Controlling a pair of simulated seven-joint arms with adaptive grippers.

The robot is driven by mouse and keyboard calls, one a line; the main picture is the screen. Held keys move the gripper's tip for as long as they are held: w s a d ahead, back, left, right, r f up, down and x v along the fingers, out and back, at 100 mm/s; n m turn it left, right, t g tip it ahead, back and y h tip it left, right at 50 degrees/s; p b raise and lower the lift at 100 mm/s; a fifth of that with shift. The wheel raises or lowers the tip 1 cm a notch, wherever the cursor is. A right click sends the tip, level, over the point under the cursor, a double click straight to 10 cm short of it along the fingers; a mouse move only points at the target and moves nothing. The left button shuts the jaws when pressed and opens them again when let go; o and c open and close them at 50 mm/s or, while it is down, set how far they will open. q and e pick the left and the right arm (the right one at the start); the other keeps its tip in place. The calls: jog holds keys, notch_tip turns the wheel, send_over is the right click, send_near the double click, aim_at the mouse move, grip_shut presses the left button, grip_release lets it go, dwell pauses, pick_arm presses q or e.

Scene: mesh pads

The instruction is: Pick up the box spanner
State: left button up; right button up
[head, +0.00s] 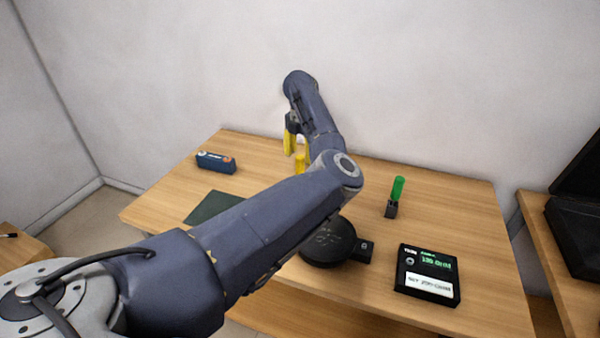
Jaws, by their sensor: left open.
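My left arm reaches across the table from the lower left and bends back at its elbow. My left gripper (293,137) is at the far edge of the table, small and partly hidden by my own arm; it is open. Yellow parts (301,162) show at and just below it; I cannot tell whether they are its fingers or a separate thing. I cannot single out the box spanner with certainty. A green-handled upright piece (398,188) stands in a small black block (391,209) right of my elbow, apart from the gripper. My right gripper is not in view.
On the wooden table (455,215) are a blue case (216,162), a dark green pad (207,205), a black round thing (328,241) partly under my arm, and a black labelled box (427,275). A wall stands behind. The right back of the table is clear.

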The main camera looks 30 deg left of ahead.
pick_arm(q)
jog(key=shift+s+a+f, duration=0.1)
jog(key=shift+s+f, duration=0.05)
jog(key=shift+f, duration=3.25)
jog(key=shift+c, duration=0.4)
grip_shut()
